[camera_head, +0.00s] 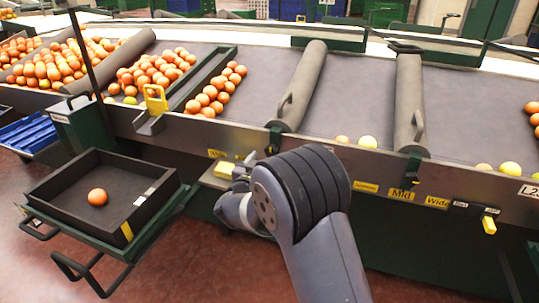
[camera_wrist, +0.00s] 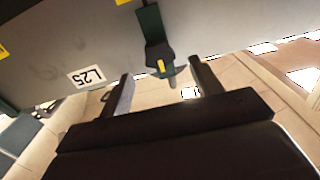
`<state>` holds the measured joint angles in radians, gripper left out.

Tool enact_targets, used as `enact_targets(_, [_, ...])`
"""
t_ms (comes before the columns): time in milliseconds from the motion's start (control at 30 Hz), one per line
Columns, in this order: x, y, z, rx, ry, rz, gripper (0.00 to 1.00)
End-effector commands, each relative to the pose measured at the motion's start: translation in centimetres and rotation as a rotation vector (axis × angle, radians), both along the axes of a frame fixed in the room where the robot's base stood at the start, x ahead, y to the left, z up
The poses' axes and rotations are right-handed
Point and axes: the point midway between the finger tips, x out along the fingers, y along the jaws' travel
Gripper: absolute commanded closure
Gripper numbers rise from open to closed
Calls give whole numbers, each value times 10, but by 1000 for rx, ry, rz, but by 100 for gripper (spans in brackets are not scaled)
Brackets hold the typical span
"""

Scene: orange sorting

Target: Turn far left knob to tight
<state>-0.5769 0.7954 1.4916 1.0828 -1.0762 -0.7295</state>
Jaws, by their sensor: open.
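In the wrist view, a knob (camera_wrist: 161,66) with a yellow mark hangs on a dark green bracket (camera_wrist: 152,25) against the grey panel. My gripper (camera_wrist: 163,80) is open, with one dark finger on each side of the knob. I cannot tell whether either finger touches it. In the head view, my arm covers part of the panel and mostly hides my gripper. A dark knob bracket (camera_head: 275,138) shows just above my arm, and another (camera_head: 410,172) stands to its right. I cannot tell which knob the wrist view shows.
Yellow labels, including Mid (camera_head: 401,194) and Wide (camera_head: 437,202), line the panel. A yellow handle (camera_head: 489,225) sits at the right. A black tray (camera_head: 62,188) with one orange (camera_head: 97,197) stands at left. Rollers (camera_head: 303,85) and several oranges lie on the belt above.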

Motion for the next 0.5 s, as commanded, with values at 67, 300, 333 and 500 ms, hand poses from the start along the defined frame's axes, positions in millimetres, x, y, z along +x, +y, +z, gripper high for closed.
enact_targets(67, [15, -6, -1, 1, -1, -2, 39])
enact_targets(300, [40, -13, 0, 0, -1, 1, 39])
enact_targets(333, [42, -13, 0, 0, 0, 1, 39])
enact_targets(500, [44, -14, 0, 0, 0, 2, 39])
